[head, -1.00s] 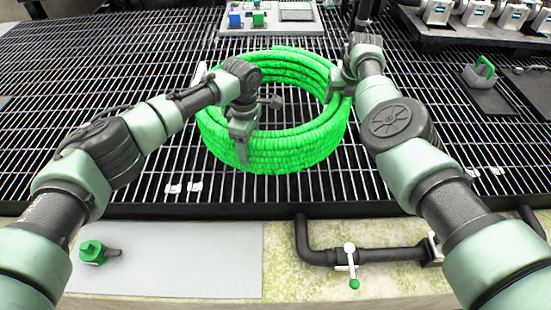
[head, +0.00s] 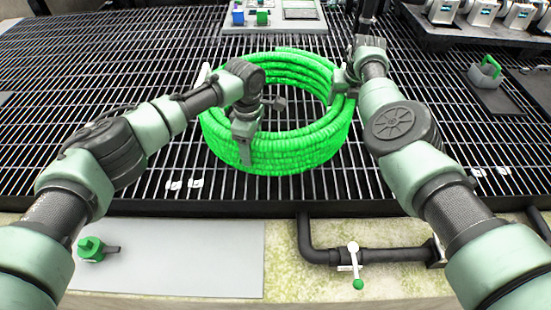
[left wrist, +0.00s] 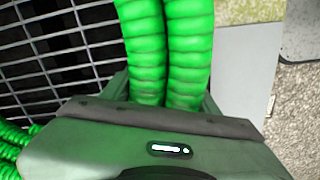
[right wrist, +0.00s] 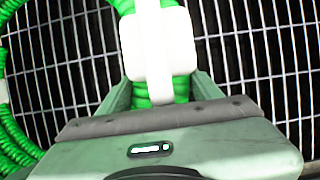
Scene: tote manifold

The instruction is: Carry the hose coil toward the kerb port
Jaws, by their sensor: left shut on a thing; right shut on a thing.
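The bright green hose coil (head: 305,150) is a thick ring of several ribbed turns, level over the dark grating. I cannot tell whether it touches the bars. My left gripper (head: 243,148) is shut on its near left side; the left wrist view shows two hose turns (left wrist: 187,40) between the fingers. My right gripper (head: 342,84) is shut on its right side; the right wrist view shows a white band (right wrist: 158,45) around the hose at the jaws. A black pipe (head: 385,255) with a white-handled valve runs along the kerb; I cannot tell whether it is the kerb port.
The grating (head: 150,170) is mostly clear around the coil. A grey sheet (head: 180,262) with a green fitting (head: 90,247) lies at front left. A panel (head: 297,14) stands behind the coil. A green-handled item (head: 489,70) and a dark rack (head: 470,30) are at right.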

